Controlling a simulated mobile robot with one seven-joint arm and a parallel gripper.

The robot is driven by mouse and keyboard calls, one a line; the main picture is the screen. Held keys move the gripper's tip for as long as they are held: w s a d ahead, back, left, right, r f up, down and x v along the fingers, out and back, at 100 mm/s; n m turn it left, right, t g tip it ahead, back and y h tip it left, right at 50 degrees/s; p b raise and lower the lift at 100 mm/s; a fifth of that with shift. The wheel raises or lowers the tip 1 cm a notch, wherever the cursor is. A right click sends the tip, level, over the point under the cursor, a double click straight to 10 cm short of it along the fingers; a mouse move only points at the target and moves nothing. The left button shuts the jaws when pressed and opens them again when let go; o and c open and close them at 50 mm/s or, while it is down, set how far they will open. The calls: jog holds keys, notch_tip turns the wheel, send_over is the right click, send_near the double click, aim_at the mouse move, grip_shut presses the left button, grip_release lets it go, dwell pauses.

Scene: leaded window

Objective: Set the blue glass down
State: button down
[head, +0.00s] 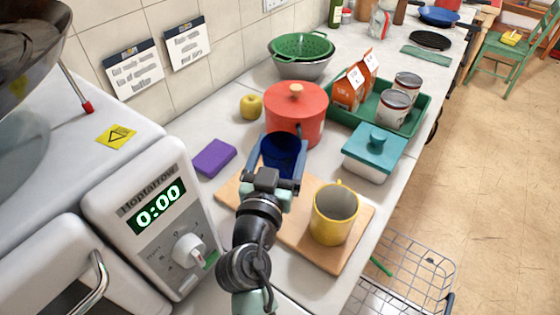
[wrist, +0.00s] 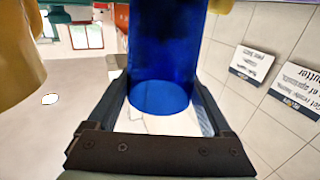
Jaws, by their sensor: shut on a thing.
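The blue glass (head: 281,149) is dark blue and open-topped. My gripper (head: 278,165) is shut on it, with a finger on either side. In the wrist view the glass (wrist: 163,60) fills the space between the two fingers of my gripper (wrist: 160,105), and its round end shows. In the head view the gripper and glass are over the far part of the wooden board (head: 233,192), in front of the red pot. The lower part of the glass is hidden in the head view, so I cannot tell whether it touches anything below.
A yellow mug (head: 333,222) stands on the board to the right. A red lidded pot (head: 290,118) is just behind the glass. A purple block (head: 214,158) lies to the left, a teal-lidded box (head: 374,153) to the right. A green tray (head: 415,125) holds cans and cartons.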

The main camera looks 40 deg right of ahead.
jog(key=shift+f, duration=1.5)
jog(key=shift+f+b, duration=0.15)
jog(key=shift+b, duration=0.25)
grip_release()
jog(key=shift+r+p, duration=0.2)
jog(key=shift+p, duration=0.1)
jog(key=b+v, duration=0.3)
jog(key=v, duration=0.9)
jog(key=shift+f, duration=0.1)
